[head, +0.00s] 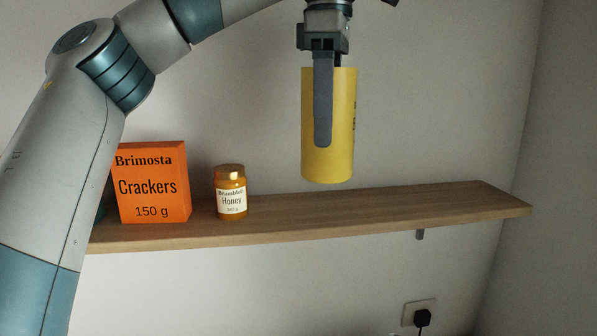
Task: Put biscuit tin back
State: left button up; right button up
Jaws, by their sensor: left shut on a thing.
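A yellow cylinder, which looks like the biscuit tin (342,160), hangs upright in my left gripper (323,130). The gripper comes down from above and is shut on it, with one grey finger flat along its near side. The other finger is mostly hidden behind the tin. The tin's lower end appears just in front of or above the wooden shelf (400,205); I cannot tell how far apart they are. Only a bit of dark print shows at the tin's right edge. My right gripper is not in view.
An orange crackers box (152,183) and a honey jar (230,195) stand on the shelf's left part. Something dark teal is partly hidden behind my arm left of the box. The shelf right of the jar is clear. A wall socket with a black plug (422,318) is below.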

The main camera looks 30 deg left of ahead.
pick_arm(q)
jog(key=w+a+f+p, duration=0.2)
jog(key=w+a+f, duration=0.3)
jog(key=a, duration=0.3)
jog(key=shift+f, duration=0.25)
jog(key=shift+f+p, duration=0.1)
jog(key=shift+p, duration=0.25)
notch_tip(320, 180, down, 3)
jog(key=shift+f+p, duration=0.1)
jog(key=shift+p, duration=0.85)
jog(key=shift+f, duration=0.3)
jog(key=shift+d+f, duration=0.1)
